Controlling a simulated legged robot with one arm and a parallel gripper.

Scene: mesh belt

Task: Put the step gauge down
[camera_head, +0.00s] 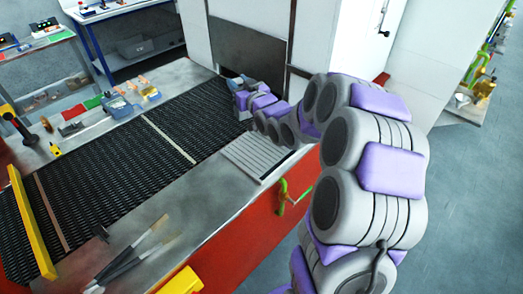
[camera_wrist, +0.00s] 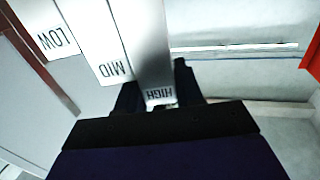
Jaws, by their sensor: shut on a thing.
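The step gauge (camera_wrist: 105,35) is a pale metal piece with stepped bars marked LOW, MID and HIGH, upside down in the wrist view. My gripper (camera_wrist: 156,95) is shut on it at the HIGH end, with a dark finger on each side of that bar. In the head view my gripper (camera_head: 243,95) is at the far end of the belt, in front of the machine opening. I cannot make out the gauge there. Whether the gauge touches anything under it cannot be told.
The black mesh belt (camera_head: 92,178) runs up to the dark opening (camera_head: 242,60). A ribbed pale plate (camera_head: 262,152) lies beside it, near my arm. A blue device (camera_head: 117,106) stands on the left ledge. Brushes (camera_head: 128,252) lie at the front. A green handle (camera_head: 283,197) sticks out from the red side.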

